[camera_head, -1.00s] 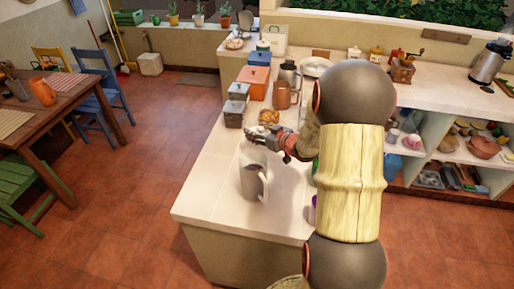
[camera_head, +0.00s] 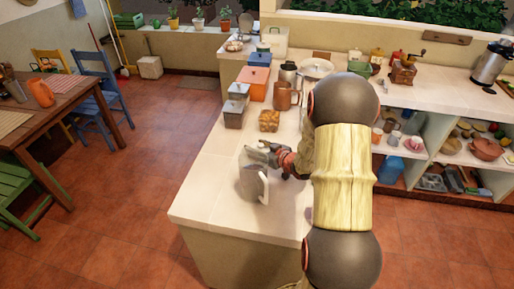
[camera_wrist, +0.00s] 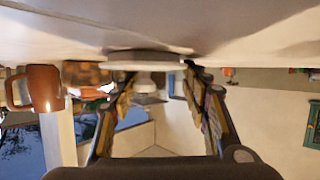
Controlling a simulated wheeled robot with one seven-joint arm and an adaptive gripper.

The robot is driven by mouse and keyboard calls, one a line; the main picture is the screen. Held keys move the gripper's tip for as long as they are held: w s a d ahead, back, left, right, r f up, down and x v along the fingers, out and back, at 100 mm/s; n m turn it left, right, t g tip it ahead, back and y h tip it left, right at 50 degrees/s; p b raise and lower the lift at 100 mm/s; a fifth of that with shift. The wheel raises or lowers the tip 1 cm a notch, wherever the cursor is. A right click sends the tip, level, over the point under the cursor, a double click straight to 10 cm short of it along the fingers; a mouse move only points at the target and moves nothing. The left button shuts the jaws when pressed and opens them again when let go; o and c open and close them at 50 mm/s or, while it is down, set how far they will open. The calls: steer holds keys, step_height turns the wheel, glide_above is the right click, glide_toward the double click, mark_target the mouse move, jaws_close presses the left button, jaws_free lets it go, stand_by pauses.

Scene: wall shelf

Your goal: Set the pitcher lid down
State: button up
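The lid, a pale flat disc with a knob (camera_wrist: 145,62), shows in the wrist view just beyond my fingertips, close against the pale counter surface, which runs along the top of that upside-down picture. Its knob lies between the fingers, with gaps on both sides. My gripper (camera_head: 272,155) is open, low over the counter in the head view; its two spread fingers also show in the wrist view (camera_wrist: 157,85). The grey pitcher (camera_head: 251,183) stands upright on the counter, just left of and nearer than my gripper. In the head view I cannot make out the lid clearly.
Counter left of the pitcher is clear. Shelves (camera_head: 440,150) are at right.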

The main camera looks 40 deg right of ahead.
steer(key=o, duration=0.5)
steer(key=shift+r, duration=0.15)
steer(key=p+v, duration=0.3)
steer(key=v, duration=0.9)
